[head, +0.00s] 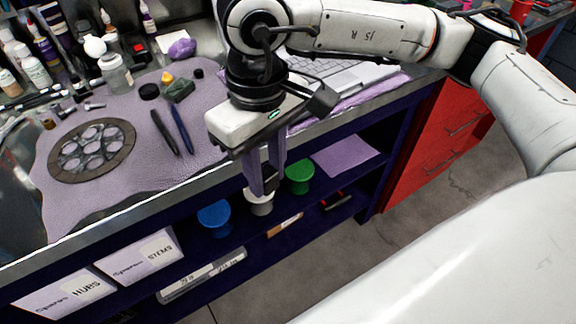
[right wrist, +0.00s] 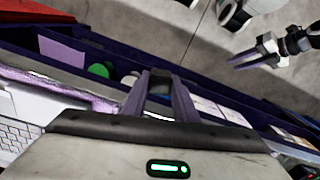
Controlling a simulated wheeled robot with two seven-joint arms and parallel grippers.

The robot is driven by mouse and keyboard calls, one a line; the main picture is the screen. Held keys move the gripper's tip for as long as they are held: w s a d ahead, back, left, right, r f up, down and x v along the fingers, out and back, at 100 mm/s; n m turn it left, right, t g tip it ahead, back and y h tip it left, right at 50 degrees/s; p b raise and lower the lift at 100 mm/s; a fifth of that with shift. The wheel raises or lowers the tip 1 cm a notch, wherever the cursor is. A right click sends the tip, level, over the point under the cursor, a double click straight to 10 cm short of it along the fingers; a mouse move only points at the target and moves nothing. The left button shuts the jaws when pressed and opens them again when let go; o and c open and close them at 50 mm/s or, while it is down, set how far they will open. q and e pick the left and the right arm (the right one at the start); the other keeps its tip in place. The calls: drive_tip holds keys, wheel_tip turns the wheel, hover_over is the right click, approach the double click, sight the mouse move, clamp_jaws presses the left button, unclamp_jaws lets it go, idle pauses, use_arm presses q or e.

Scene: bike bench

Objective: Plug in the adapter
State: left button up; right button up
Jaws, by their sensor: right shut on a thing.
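My right gripper (head: 264,186) hangs in front of the bench edge with its fingers pointing down. It also shows in the right wrist view (right wrist: 160,84), shut on a small dark thing (right wrist: 160,78) between the fingertips. The fingers hide most of this thing, and I cannot tell for sure that it is the adapter. No socket can be made out. My left gripper (right wrist: 258,60) shows small at the upper right of the right wrist view, away from the bench; its finger gap is too small to judge.
The bench top holds a purple mat (head: 110,185), a cassette (head: 92,150), two dark pens, bottles and a laptop (head: 340,75). The shelf below holds a blue cup (head: 215,217), a white cup (head: 260,205), a green cup (head: 299,178) and labelled boxes (head: 66,295). Red drawers (head: 440,135) stand right.

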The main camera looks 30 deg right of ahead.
drive_tip(key=w+a+r+n, duration=0.1)
drive_tip(key=a+r+n, duration=0.3)
drive_tip(key=a+r, duration=0.2)
drive_tip(key=a, duration=0.2)
drive_tip(key=shift+a+n, duration=0.3)
drive_tip(key=shift+n, duration=0.1)
drive_tip(key=shift+w, duration=0.1)
drive_tip(key=s+d+r+m, duration=0.2)
drive_tip(key=d+r+m, duration=0.1)
drive_tip(key=d+r, duration=0.1)
drive_tip(key=shift+d+r, duration=0.15)
drive_tip(key=shift+r, duration=0.15)
drive_tip(key=shift+w, duration=0.1)
drive_tip(key=w+a+m, duration=0.5)
drive_tip(key=w+a, duration=0.2)
drive_tip(key=a, duration=0.3)
drive_tip(key=shift+w+a, duration=0.3)
drive_tip(key=shift+a, duration=0.05)
